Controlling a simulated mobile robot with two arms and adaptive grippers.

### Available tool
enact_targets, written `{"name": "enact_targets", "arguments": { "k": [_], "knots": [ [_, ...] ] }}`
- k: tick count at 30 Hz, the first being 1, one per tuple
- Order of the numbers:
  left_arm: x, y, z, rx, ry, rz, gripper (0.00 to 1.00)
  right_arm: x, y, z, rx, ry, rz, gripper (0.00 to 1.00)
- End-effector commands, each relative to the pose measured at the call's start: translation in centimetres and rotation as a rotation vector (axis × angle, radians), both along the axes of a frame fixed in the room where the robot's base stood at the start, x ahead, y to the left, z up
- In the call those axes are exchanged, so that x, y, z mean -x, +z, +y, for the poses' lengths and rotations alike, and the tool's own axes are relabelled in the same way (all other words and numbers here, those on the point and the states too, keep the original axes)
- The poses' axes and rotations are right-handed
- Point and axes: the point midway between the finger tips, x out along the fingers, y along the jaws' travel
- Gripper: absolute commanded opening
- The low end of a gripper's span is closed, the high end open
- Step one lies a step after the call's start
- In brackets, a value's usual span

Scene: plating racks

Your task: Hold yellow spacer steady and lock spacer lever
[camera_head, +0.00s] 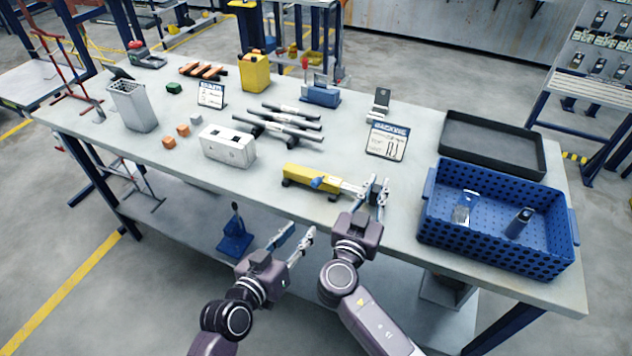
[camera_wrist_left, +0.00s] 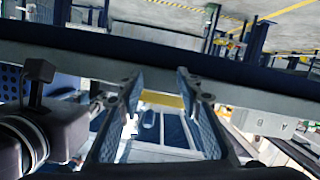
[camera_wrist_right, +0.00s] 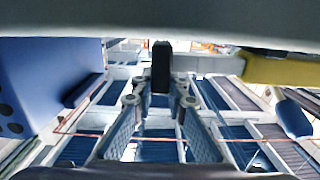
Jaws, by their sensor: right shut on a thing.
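The yellow spacer (camera_head: 304,176) lies on the table near its front edge, with a silver bar at its right end. A blue lever (camera_head: 319,183) sits on its front side. In the right wrist view, the spacer's yellow body (camera_wrist_right: 285,71) shows at upper right. My right gripper (camera_head: 375,188) is at the silver right end and shut on it; a dark piece shows between its fingers in the right wrist view (camera_wrist_right: 161,95). My left gripper (camera_head: 293,240) is open and empty, in front of the table edge, apart from the spacer. Its parted fingers fill the left wrist view (camera_wrist_left: 156,85).
A blue perforated crate (camera_head: 495,250) with small items stands at right, before a black tray (camera_head: 540,168). The table's front left part is clear.

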Motion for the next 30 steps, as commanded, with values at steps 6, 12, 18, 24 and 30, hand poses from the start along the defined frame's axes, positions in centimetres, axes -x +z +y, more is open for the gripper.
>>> {"name": "enact_targets", "arguments": {
  "k": [6, 12, 18, 24, 30],
  "knots": [
    [2.4, 7.0, -0.2, 0.007, 0.083, -0.218, 0.33, 0.0, 0.0, 0.0, 0.0, -0.001, 0.0, 0.0],
    [2.4, 9.1, -0.3, 0.012, 0.108, -0.28, 0.33, 0.0, 0.0, 0.0, 0.0, -0.001, 0.0, 0.0],
    [-0.7, 9.2, -1.5, 0.012, 0.107, -0.282, 0.33, 0.0, 0.0, 0.0, 0.0, 0.0, 0.0, 0.0],
    [-4.5, 9.1, -3.0, 0.013, 0.107, -0.28, 0.33, 0.0, 0.0, 0.0, 0.0, 0.0, -0.001, 0.0],
    [-7.1, 9.0, -4.1, 0.01, 0.107, -0.278, 0.33, 0.0, 0.0, 0.0, 0.0, 0.0, 0.0, 0.0]
  ]
}}
